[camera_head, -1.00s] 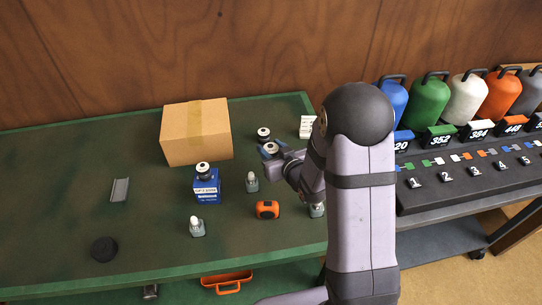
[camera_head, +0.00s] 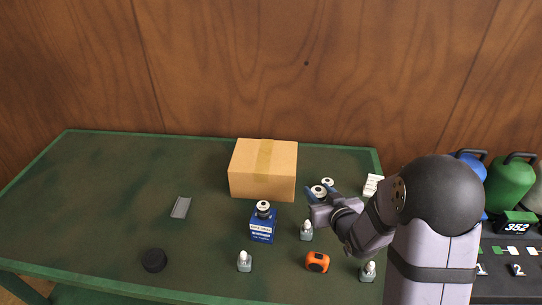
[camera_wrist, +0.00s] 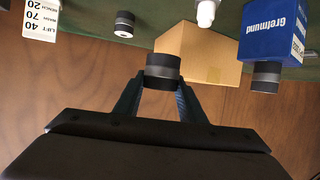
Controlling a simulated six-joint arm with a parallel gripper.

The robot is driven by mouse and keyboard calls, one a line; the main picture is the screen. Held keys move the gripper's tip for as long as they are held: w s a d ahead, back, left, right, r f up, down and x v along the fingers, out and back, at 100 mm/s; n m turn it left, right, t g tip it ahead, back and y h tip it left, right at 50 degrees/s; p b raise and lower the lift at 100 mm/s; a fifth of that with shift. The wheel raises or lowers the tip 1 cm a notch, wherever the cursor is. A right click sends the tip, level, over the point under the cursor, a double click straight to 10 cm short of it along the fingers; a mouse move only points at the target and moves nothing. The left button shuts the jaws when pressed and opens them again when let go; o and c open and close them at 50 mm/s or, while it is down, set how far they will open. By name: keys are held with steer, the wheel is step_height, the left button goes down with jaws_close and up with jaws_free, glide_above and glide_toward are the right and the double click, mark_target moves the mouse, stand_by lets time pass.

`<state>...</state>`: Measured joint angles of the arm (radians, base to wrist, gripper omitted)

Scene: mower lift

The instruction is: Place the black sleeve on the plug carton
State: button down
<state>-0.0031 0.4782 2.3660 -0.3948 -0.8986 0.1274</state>
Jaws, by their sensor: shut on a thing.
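My gripper (camera_wrist: 158,92) is shut on a black sleeve (camera_wrist: 162,69) with a grey band. In the head view the held sleeve (camera_head: 318,191) shows its pale top with a dark centre, right of a blue carton (camera_head: 262,230) and apart from it. The blue carton also shows in the wrist view (camera_wrist: 272,30), upside down. A similar dark and pale round piece (camera_head: 263,208) sits on its top. I cannot read the word plug on any carton. Another similar sleeve (camera_head: 328,182) stands on the table just behind my gripper; it also shows in the wrist view (camera_wrist: 124,24).
A cardboard box (camera_head: 262,172) stands behind the blue carton. Small grey bottles (camera_head: 306,231) and an orange tape measure (camera_head: 317,262) stand in front. A white carton (camera_head: 372,185) is at the back right. The left of the green table (camera_head: 100,200) is mostly clear.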

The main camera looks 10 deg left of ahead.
steer(key=w+a+r+n+g+y+p, duration=0.1)
steer(key=w+a+r+n+y+p, duration=0.15)
steer(key=a+r, duration=0.35)
steer(key=w+a+r+n+g+y+p, duration=0.1)
steer(key=w+a+r, duration=0.25)
steer(key=a, duration=0.45)
step_height(320, 180, up, 5)
glide_above(265, 169)
steer(key=shift+w+d+f+m+t+h, duration=0.2)
steer(key=shift+w+d+f+m+t, duration=0.05)
steer(key=shift+d+f, duration=0.25)
steer(key=shift+w+d+f+m+t+h, duration=0.15)
steer(key=shift+w+d+f+m+t, duration=0.1)
steer(key=shift+d+f, duration=0.15)
steer(key=shift+b, duration=0.3)
steer(key=shift+f+p, duration=0.5)
steer(key=shift+f, duration=4.45)
steer(key=shift+f, duration=0.15)
steer(key=c, duration=1.2)
jaws_free()
steer(key=shift+s+d+f, duration=0.1)
steer(key=shift+f, duration=0.05)
